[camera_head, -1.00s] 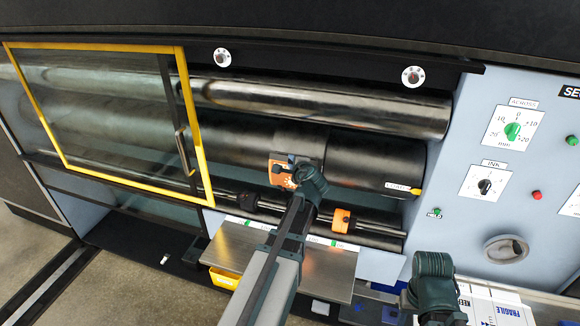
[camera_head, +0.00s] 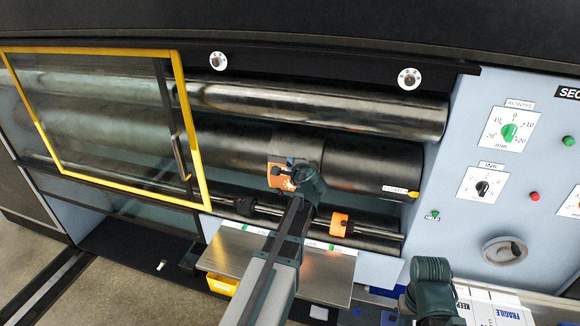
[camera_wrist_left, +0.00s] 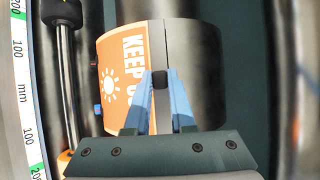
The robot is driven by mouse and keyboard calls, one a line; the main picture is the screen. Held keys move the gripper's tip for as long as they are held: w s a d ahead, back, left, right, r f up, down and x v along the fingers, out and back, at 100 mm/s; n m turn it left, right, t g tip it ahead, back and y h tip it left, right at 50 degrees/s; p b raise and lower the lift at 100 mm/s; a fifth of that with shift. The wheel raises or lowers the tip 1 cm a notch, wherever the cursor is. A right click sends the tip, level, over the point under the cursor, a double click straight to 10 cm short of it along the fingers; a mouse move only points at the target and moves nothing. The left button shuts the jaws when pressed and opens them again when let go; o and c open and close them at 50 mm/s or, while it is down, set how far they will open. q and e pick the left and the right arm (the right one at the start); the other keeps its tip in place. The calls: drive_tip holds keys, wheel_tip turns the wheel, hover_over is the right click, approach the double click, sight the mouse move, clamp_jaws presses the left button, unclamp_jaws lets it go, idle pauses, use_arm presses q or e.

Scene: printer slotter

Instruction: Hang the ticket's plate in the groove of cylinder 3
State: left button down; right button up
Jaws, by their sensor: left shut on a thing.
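The plate (camera_head: 275,172) is a curved sheet, orange with a sun mark and "KEEP" lettering on one part, dark grey on the other. It lies along the front of the wide dark cylinder (camera_head: 365,165); whether its edge sits in a groove is not visible. My left gripper (camera_head: 290,168) is at the plate's front. In the left wrist view its blue fingers (camera_wrist_left: 160,82) are shut on a small black tab at the middle of the plate (camera_wrist_left: 118,85). The small label near the cylinder's right end is too small to read. My right gripper's fingers are not visible.
A yellow-framed glass guard (camera_head: 203,150) covers the left part of the rollers. A thin rod below carries a black collar and an orange collar (camera_head: 339,223). A metal shelf (camera_head: 325,268) is below that. The control panel (camera_head: 500,210) stands at the right.

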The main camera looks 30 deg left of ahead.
use_arm(q)
drive_tip(key=shift+w+a+f, duration=0.15)
drive_tip(key=shift+w+f, duration=0.1)
drive_tip(key=shift+w, duration=0.35)
idle(0.8)
drive_tip(key=c, duration=0.7)
unclamp_jaws()
drive_tip(key=p+v, duration=0.4)
drive_tip(key=v, duration=1)
drive_tip(key=shift+f+p, duration=0.1)
drive_tip(key=shift+p, duration=0.2)
drive_tip(key=shift+a, duration=0.1)
